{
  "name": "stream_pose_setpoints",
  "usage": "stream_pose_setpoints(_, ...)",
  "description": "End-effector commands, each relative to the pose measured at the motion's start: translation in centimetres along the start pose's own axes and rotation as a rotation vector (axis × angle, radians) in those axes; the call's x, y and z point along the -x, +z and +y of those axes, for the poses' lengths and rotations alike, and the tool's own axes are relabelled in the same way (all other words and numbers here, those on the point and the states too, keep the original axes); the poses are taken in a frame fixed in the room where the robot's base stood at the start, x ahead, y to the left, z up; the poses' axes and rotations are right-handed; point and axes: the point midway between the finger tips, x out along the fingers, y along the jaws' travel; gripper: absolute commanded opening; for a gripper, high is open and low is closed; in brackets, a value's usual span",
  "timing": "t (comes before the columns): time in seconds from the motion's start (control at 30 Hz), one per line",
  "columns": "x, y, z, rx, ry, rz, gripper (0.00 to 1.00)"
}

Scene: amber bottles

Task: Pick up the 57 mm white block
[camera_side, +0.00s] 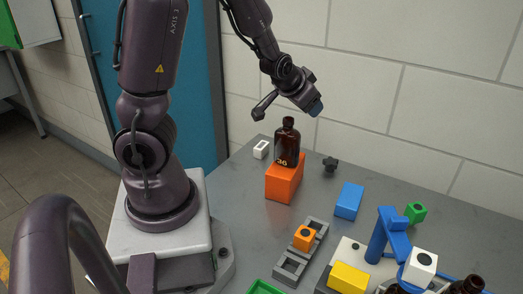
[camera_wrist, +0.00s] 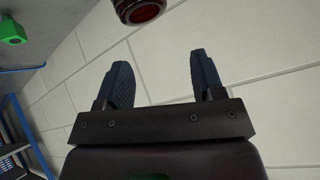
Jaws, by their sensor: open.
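Two white blocks show in the side view. One small white block (camera_side: 261,149) with a dark mark lies at the back of the table, left of the amber bottle. Another white block (camera_side: 420,268) with a dark round hole is at the front right, by a blue fixture. I cannot tell which one is 57 mm. My gripper (camera_side: 316,107) is in the air above the back of the table, above and right of the bottle, apart from both blocks. In the wrist view, my gripper (camera_wrist: 161,76) has its two blue fingers apart with nothing between them. No white block shows there.
An amber bottle (camera_side: 287,142) stands on an orange block (camera_side: 284,184). A dark knob (camera_side: 330,164), a blue block (camera_side: 348,201), a green block (camera_side: 415,212), a grey slotted holder (camera_side: 290,267) and a yellow block (camera_side: 348,278) share the table. A blue bracket (camera_side: 378,240) rises at right.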

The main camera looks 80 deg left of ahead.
Motion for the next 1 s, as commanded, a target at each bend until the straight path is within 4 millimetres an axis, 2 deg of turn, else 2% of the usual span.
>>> stream_pose_setpoints(0.03, -1.6, 0.4, -1.9, -0.04, -0.086, 0.019, 0.62)
stream_pose_setpoints(0.1, -2.8, 0.3, -4.5, -0.1, -0.196, 0.069, 0.62)
stream_pose_setpoints(0.2, -3.7, -0.1, -8.0, -0.217, -0.347, 0.14, 0.62)
stream_pose_setpoints(0.3, -3.9, -0.9, -10.7, -0.403, -0.491, 0.21, 0.62)
stream_pose_setpoints(0.37, -4.0, -1.0, -11.7, -0.566, -0.566, 0.231, 0.62)
stream_pose_setpoints(0.43, -4.5, -0.2, -12.0, -0.807, -0.633, 0.219, 0.62)
stream_pose_setpoints(0.6, -6.4, 5.3, -11.3, -1.43, -0.687, 0.067, 0.62)
stream_pose_setpoints(0.7, -7.2, 8.9, -10.8, -1.728, -0.672, -0.03, 0.62)
stream_pose_setpoints(0.9, -7.5, 16.1, -9.7, -2.262, -0.585, -0.2, 0.62)
stream_pose_setpoints(1.0, -7.2, 18.8, -9.3, -2.464, -0.538, -0.256, 0.62)
